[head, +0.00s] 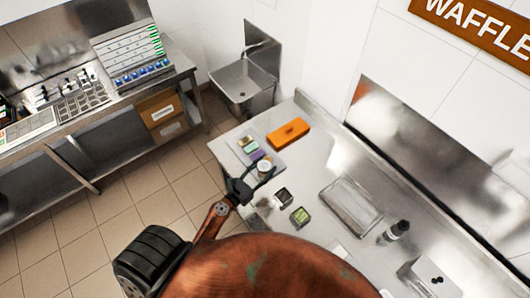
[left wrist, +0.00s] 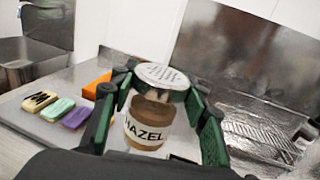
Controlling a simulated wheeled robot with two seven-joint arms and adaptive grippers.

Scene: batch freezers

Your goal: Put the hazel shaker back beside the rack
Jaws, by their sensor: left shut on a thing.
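The hazel shaker (left wrist: 148,122) is a clear jar with brown contents, a pale perforated lid and a white HAZEL label. My left gripper (left wrist: 153,105) is shut on it, with green-edged fingers on both sides. In the head view my left gripper (head: 253,182) holds the shaker (head: 264,166) upright by the near corner of the grey board; whether its base touches anything cannot be told. A shallow metal tray, perhaps the rack (head: 351,207), lies on the steel counter to the right; its shiny gridded surface shows in the wrist view (left wrist: 262,138). My right gripper is not in view.
The grey board (head: 272,151) carries tan, green and purple bars. An orange block (head: 288,132) lies behind it. Two small square tubs, one dark (head: 284,197) and one green (head: 300,216), stand on the counter. A dark bottle (head: 397,231) and white box (head: 432,278) stand right.

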